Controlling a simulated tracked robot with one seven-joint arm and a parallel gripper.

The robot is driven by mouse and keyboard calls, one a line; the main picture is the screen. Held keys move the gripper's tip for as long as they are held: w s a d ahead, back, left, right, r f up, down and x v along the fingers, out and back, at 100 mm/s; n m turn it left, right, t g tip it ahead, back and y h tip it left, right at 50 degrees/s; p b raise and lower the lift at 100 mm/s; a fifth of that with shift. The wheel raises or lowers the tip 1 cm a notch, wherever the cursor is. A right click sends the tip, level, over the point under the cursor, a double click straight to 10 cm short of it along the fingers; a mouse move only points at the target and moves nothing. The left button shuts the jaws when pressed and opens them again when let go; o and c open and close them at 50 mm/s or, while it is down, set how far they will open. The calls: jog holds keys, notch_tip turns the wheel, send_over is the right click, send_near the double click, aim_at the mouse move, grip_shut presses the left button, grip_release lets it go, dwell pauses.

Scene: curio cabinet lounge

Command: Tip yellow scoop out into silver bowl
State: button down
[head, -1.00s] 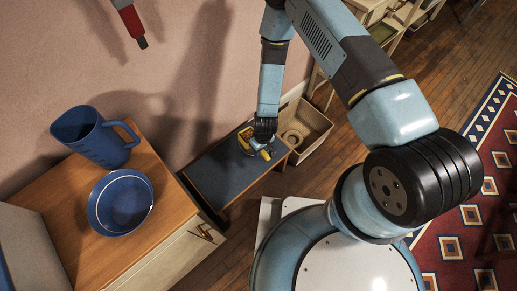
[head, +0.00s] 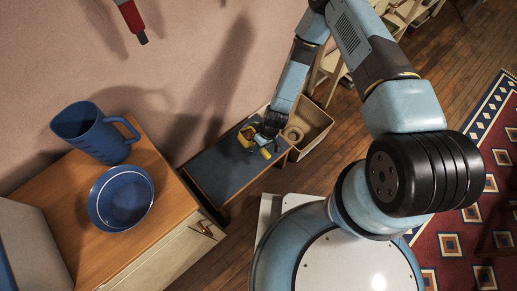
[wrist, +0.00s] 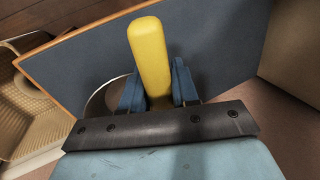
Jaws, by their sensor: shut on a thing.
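The yellow scoop's handle (wrist: 150,60) stands between the two blue fingers of my gripper (wrist: 158,85) in the wrist view. My gripper is shut on it. In the head view the gripper (head: 262,138) is low over the dark bench top, with yellow parts of the scoop (head: 246,136) showing on either side of it. The scoop's bowl end and its contents are hidden in the wrist view. A curved silver rim, likely the silver bowl (wrist: 98,104), shows behind the left finger, mostly covered by the gripper. I cannot tell whether the scoop touches it.
The dark blue bench top (head: 215,172) has wooden edges. A beige crate (head: 318,122) holding a round thing stands right of it. A wooden cabinet (head: 165,215) at left bears a blue jug (head: 95,135) and blue bowl (head: 121,198). A wall stands behind.

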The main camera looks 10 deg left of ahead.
jog(key=shift+r+g+y, duration=0.5)
jog(key=shift+g+y, duration=0.5)
jog(key=shift+y, duration=0.1)
jog(key=shift+w+d+r+g+y, duration=0.1)
jog(key=shift+r+g+y, duration=0.15)
jog(key=shift+g+y, duration=0.35)
jog(key=shift+w+r+g+y, duration=0.1)
jog(key=shift+r+g+y, duration=0.15)
jog(key=shift+g+y, duration=0.35)
jog(key=g+y, duration=0.2)
jog(key=r+y, duration=0.1)
jog(key=shift+w+d+g, duration=0.2)
jog(key=shift+d+g, duration=0.05)
jog(key=shift+g, duration=0.15)
jog(key=shift+w+d+r+g+y, duration=0.15)
jog(key=shift+r+g+y, duration=0.05)
jog(key=shift+g+y, duration=0.3)
jog(key=shift+w+d+r+g+y, duration=0.1)
jog(key=shift+r+g+y, duration=0.05)
jog(key=shift+g+y, duration=0.35)
